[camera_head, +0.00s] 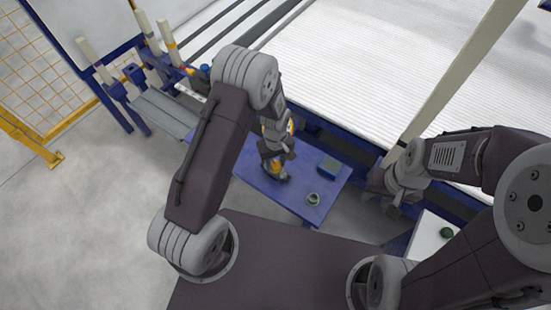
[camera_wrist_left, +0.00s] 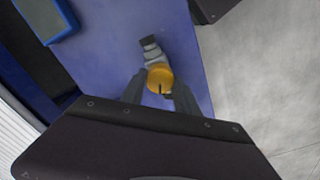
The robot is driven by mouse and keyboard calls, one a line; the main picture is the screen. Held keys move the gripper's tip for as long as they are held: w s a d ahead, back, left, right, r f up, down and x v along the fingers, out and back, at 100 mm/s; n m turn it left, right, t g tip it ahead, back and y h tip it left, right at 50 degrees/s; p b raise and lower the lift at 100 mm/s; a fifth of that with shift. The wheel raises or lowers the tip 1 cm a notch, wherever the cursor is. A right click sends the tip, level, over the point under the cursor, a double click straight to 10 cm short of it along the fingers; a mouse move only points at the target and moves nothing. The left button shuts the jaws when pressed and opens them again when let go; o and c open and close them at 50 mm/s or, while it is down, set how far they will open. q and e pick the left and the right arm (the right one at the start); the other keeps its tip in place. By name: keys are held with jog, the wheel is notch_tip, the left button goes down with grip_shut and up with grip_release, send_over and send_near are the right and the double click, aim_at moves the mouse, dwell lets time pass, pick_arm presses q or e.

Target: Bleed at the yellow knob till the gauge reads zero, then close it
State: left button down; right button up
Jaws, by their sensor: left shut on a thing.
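The yellow knob (camera_head: 276,166) sits on a small grey fitting on the blue table, mostly behind my left wrist in the head view. In the left wrist view, the round top of the yellow knob (camera_wrist_left: 160,75) lies between the two fingers of my left gripper (camera_wrist_left: 160,92), which is shut on it. A dark mark or slot shows at the knob's near edge. Part of a yellow round edge (camera_head: 291,126) shows behind my left arm; I cannot tell whether it is the gauge. No gauge reading is legible. My right gripper (camera_head: 381,200) is empty, its fingers apart.
A white ribbed conveyor (camera_head: 370,80) lies behind. Pale pipes (camera_head: 168,40) stand upright at the left. A long pale pipe (camera_head: 455,80) rises above my right gripper.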

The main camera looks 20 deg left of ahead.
aim_at(275, 164)
pick_arm(q)
jog(key=shift+n+p, duration=0.85)
jog(key=shift+n, duration=1.05)
jog(key=shift+w, duration=0.1)
jog(key=c, duration=0.9)
grip_release()
jog(key=shift+r, duration=0.1)
notch_tip(275, 164, up, 9)
jog(key=p, duration=0.2)
